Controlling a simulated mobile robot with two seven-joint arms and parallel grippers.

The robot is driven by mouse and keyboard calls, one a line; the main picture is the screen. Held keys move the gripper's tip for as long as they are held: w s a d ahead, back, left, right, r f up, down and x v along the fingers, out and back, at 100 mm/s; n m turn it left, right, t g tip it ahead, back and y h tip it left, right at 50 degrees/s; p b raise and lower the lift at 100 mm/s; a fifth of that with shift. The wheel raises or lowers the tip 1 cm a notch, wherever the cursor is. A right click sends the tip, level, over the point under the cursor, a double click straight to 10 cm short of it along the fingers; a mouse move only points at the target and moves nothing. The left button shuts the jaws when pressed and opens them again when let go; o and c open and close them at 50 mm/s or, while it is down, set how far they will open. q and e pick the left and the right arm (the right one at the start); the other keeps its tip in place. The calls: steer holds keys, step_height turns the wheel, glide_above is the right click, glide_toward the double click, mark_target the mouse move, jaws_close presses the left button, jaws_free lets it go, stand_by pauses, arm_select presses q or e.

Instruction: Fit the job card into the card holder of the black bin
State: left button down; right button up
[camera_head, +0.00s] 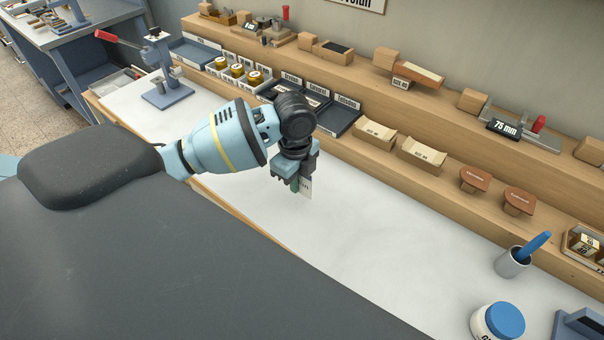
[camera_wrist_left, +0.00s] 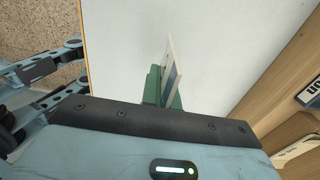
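The job card (camera_head: 307,188) is a small pale card with dark print, held upright above the white worktop. My left gripper (camera_head: 297,184) points down and is shut on it, and the card's lower part sticks out below the fingers. In the left wrist view, the card (camera_wrist_left: 172,58) stands edge-on at the green finger pads (camera_wrist_left: 161,86). Dark bins with white labels stand on the lower shelf behind the gripper, the nearest one (camera_head: 341,118) to its right. I cannot tell which is the black bin, and my arm hides part of this row. My right gripper is not in view.
The white worktop (camera_head: 350,235) is mostly clear. Cardboard boxes (camera_head: 374,133) and brown stamps (camera_head: 475,178) line the shelf to the right. A grey cup (camera_head: 512,262) and a blue-lidded jar (camera_head: 497,322) stand at front right. A blue press (camera_head: 167,92) stands left.

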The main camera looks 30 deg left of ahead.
arm_select(q)
steer(key=s, duration=0.4)
steer(key=s+d, duration=0.1)
steer(key=s, duration=0.2)
steer(key=s+r, duration=0.1)
steer(key=s, duration=0.3)
steer(key=shift+s+d+p, duration=0.25)
steer(key=shift+s+p, duration=0.05)
steer(key=shift+d+r, duration=0.1)
steer(key=w+d+r+n, duration=0.5)
steer(key=r+n, duration=0.3)
steer(key=n, duration=1)
steer(key=shift+w+d+n, duration=0.15)
steer(key=shift+d+n, duration=0.25)
steer(key=shift+d, duration=0.15)
